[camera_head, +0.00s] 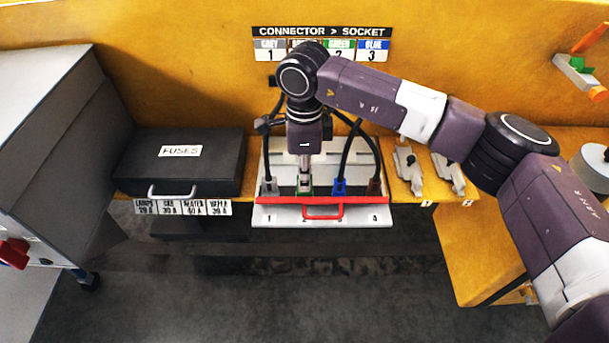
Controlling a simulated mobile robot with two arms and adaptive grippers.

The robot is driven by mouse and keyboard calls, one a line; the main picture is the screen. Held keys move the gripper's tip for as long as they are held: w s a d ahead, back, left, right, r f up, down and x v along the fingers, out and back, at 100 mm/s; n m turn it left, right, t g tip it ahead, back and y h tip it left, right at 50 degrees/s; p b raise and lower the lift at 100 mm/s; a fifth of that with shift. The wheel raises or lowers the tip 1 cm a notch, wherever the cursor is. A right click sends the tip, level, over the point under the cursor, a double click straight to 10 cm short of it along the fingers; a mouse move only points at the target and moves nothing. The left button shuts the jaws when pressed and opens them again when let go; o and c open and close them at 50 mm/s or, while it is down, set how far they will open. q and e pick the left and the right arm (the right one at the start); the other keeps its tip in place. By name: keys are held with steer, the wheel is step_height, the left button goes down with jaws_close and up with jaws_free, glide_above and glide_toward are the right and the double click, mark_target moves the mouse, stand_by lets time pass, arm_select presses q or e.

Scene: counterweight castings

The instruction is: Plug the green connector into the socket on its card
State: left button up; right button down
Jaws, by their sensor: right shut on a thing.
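My right gripper (305,184) points down over the connector panel (265,220). It is shut on the green connector (306,192), which shows only as a small green patch at the fingertips. It is in the second position from the left, between the grey connector (268,187) and the blue connector (339,187). I cannot tell whether it is seated in a socket or just above one. A brown connector (374,187) is at the right end, above the number 4. The card (322,32) on the wall pairs green with 2, grey with 1 and blue with 3. My left gripper is out of view.
A red bar with a handle (323,212) runs along the panel's front. Dark cables rise behind the connectors. A black FUSES case (215,172) stands left, and grey metal parts (407,168) lie right. A large grey cabinet (60,130) fills the far left.

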steer(key=shift+f+b, duration=0.4)
steer(key=shift+f, duration=0.05)
steer(key=c, duration=1.8)
jaws_free()
steer(key=shift+c, duration=0.2)
steer(key=shift+r, duration=0.1)
step_height(320, 180, up, 12)
